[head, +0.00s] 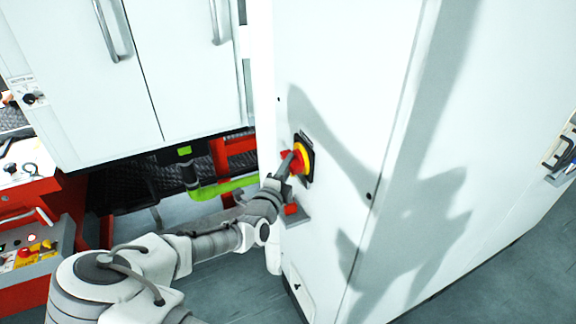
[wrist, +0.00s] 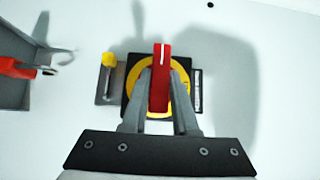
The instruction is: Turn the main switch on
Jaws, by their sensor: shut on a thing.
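The main switch is a red handle (wrist: 160,64) on a yellow disc (wrist: 133,76) with a black square plate, on the white cabinet door. In the wrist view the handle stands upright, with a white line at its top end. My gripper (wrist: 160,85) is shut on the red handle, one finger on each side. In the head view the yellow disc (head: 304,157) shows on the cabinet, and my gripper (head: 291,165) reaches it from the left and hides part of the handle.
A yellow-handled piece (wrist: 109,60) sits left of the switch. A grey bracket (wrist: 15,75) with a red-handled tool (wrist: 18,68) is farther left. The white cabinet (head: 400,130) is flat around the switch.

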